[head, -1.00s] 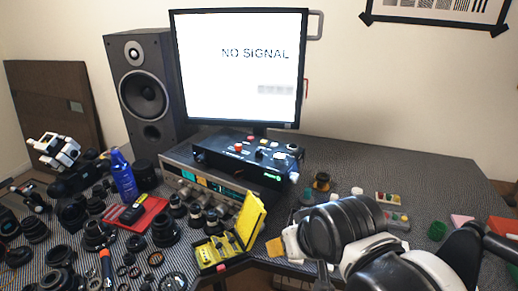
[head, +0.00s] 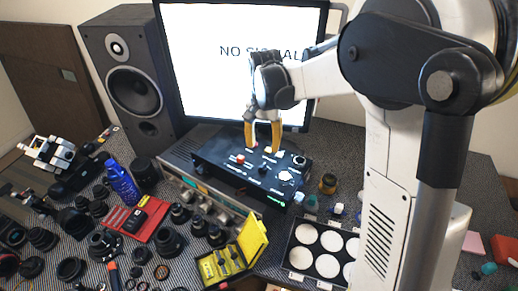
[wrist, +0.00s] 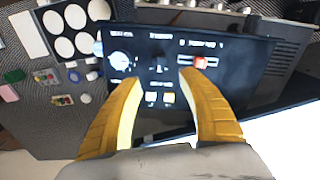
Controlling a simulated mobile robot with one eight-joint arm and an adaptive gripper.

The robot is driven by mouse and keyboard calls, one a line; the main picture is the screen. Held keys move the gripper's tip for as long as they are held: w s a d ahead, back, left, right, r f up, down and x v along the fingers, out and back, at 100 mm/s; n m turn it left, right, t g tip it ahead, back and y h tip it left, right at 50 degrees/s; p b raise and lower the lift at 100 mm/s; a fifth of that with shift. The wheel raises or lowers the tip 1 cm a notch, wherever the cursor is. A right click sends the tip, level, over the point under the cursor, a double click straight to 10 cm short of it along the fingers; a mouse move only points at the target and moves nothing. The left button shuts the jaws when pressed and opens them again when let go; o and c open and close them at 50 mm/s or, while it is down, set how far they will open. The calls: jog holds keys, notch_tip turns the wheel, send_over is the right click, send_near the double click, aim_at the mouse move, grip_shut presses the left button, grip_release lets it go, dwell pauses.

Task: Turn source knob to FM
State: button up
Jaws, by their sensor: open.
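The black control box (head: 225,171) lies on top of a silver receiver (head: 176,165) below the monitor. Its face carries a white dial (wrist: 122,61), a dark knob (wrist: 158,62), a red control (wrist: 200,62) and two pale buttons (wrist: 161,98). Several round knobs (head: 204,204) line the receiver's front. The labels are too blurred to read, so I cannot tell which knob is the source knob. My gripper (head: 260,149) is open and empty above the box, its yellow fingers pointing down. In the wrist view the fingertips (wrist: 161,76) straddle the dark knob's area; contact is not evident.
The lit monitor (head: 230,30) stands close behind my gripper, with a speaker (head: 129,75) to its left. A yellow case (head: 251,240) and several lenses lie in front of the receiver. A tray of white discs (head: 306,262) is at the right.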

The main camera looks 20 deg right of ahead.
aim_at(263, 165)
notch_tip(263, 165, down, 10)
jog(key=b, duration=0.2)
jog(key=shift+s+f+b, duration=0.15)
jog(key=shift+b, duration=0.2)
grip_shut()
